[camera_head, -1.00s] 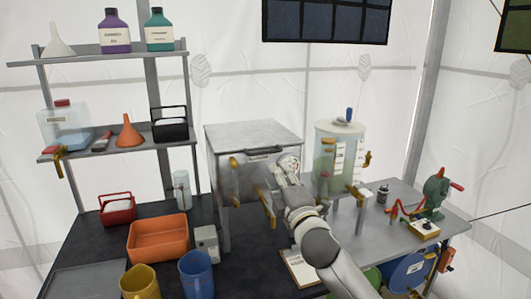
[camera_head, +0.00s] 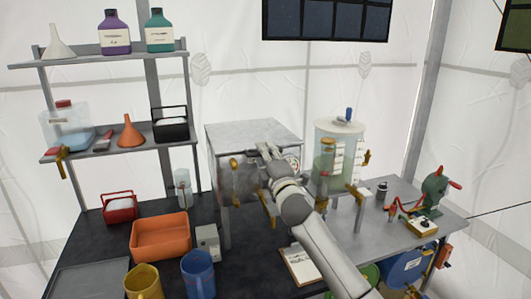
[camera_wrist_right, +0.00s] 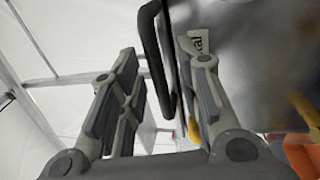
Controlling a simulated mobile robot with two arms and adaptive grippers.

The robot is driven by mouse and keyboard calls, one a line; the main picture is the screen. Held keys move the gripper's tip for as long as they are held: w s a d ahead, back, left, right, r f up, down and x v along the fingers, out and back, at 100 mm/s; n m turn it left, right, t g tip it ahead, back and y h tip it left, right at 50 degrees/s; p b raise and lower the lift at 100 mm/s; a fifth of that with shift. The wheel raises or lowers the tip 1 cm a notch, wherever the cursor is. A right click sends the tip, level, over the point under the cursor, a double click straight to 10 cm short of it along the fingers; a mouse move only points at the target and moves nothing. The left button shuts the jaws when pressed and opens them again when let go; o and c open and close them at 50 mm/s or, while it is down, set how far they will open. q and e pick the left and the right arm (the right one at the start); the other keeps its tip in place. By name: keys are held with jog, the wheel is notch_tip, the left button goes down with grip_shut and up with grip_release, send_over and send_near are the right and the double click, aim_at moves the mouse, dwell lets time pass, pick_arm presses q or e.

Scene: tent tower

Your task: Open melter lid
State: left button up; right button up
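The melter (camera_head: 222,172) is a grey metal box in the middle of the head view, and its flat lid (camera_head: 240,134) lies closed on top. My right gripper (camera_head: 266,154) is at the lid's front edge and hides the handle there. In the right wrist view the dark bar handle (camera_wrist_right: 152,55) runs between the two spread fingers of my right gripper (camera_wrist_right: 165,80). The fingers are open, with a gap on the handle's left side; the right finger is close to it, and contact cannot be told. My left gripper is in no view.
A clear cylindrical tank (camera_head: 328,165) stands just right of the melter. Brass valves (camera_head: 234,166) stick out in front. An orange bin (camera_head: 160,238), a blue jug (camera_head: 197,272) and a yellow jug (camera_head: 143,282) stand at the lower left. A clipboard (camera_head: 300,264) lies below my arm.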

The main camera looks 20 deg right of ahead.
jog(key=shift+w, duration=0.2)
grip_shut()
dwell(0.4)
